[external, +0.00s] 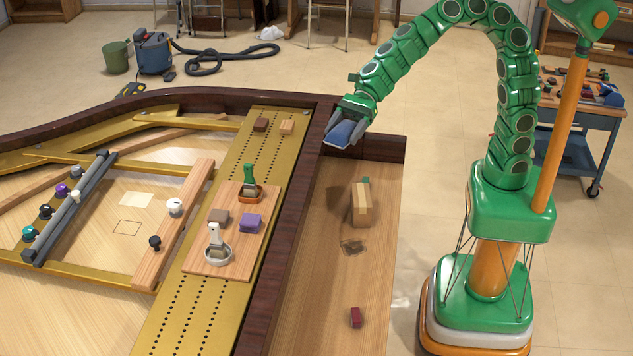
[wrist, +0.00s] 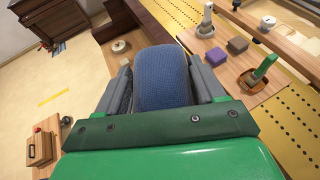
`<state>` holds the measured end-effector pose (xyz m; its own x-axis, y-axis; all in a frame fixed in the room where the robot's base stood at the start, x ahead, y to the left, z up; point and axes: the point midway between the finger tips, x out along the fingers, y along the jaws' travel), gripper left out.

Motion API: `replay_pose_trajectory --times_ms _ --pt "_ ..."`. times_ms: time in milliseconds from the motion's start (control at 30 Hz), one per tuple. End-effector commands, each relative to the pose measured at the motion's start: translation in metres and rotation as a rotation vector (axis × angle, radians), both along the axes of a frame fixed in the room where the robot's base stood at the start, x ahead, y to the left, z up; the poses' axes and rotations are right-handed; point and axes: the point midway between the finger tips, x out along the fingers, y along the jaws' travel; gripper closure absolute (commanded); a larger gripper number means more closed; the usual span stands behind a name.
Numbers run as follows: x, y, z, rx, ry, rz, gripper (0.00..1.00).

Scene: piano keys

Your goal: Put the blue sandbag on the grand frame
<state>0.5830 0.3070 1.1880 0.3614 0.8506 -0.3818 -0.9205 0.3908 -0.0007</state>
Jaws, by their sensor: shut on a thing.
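My gripper (external: 347,120) is shut on the blue sandbag (external: 340,134) and holds it above the dark wooden rim (external: 316,140) near the far end of the wooden shelf (external: 374,255). In the wrist view the sandbag (wrist: 162,78) sits between the two grey fingers of my gripper (wrist: 163,88); its lower end is hidden by the gripper body. The grand frame (external: 185,306), gold with rows of holes, lies left of the sandbag in the external view. It also shows at the right of the wrist view (wrist: 294,128).
On the frame, a wooden board (external: 238,262) bears a purple block (external: 250,223), a brown block (external: 219,219) and two handled tools. A brown block (external: 261,125) and a tan block (external: 286,127) lie at its far end. A cardboard-coloured box (external: 361,205) stands on the shelf.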

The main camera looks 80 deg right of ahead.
Motion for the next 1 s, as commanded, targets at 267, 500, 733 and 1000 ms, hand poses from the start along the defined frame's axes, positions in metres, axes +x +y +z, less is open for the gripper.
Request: replay_pose_trajectory --times_ms 267,500,733,1000 --pt "-0.078 0.032 0.007 0.001 -0.002 0.215 0.77" --pt "-0.118 0.045 0.011 0.002 0.000 0.318 0.77" --pt "-0.145 0.051 0.013 0.000 -0.001 0.388 0.77" --pt "-0.150 0.053 -0.009 0.003 0.001 0.401 0.77"
